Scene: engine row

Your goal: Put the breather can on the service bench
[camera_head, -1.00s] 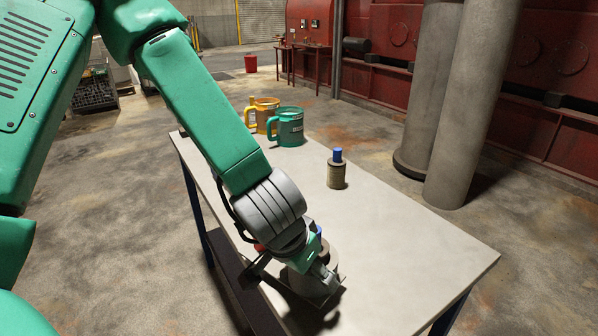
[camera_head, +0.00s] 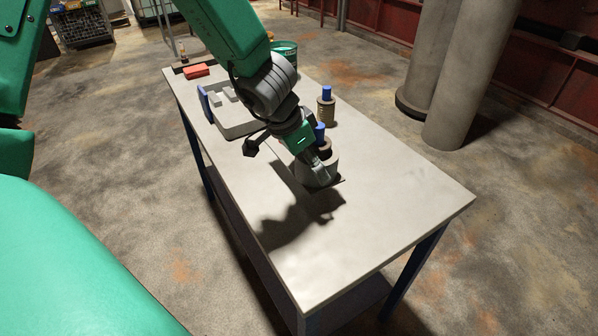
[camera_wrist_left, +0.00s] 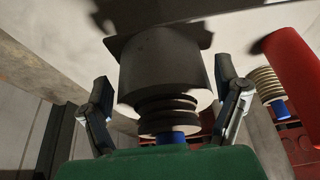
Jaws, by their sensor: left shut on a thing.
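The breather can (camera_head: 321,172) is a grey can with a dark ribbed neck and a blue top. My left gripper (camera_head: 312,160) is shut on it over the service bench (camera_head: 390,205). In the left wrist view the can (camera_wrist_left: 165,68) appears with its blue top downward in the picture, between the two fingers (camera_wrist_left: 165,105). A dark flat plate shows at its base. I cannot tell whether its base touches the bench top. My right gripper is not in view.
A smaller ribbed can with a blue cap (camera_head: 326,108) stands on the bench just behind. The bench's front right is clear.

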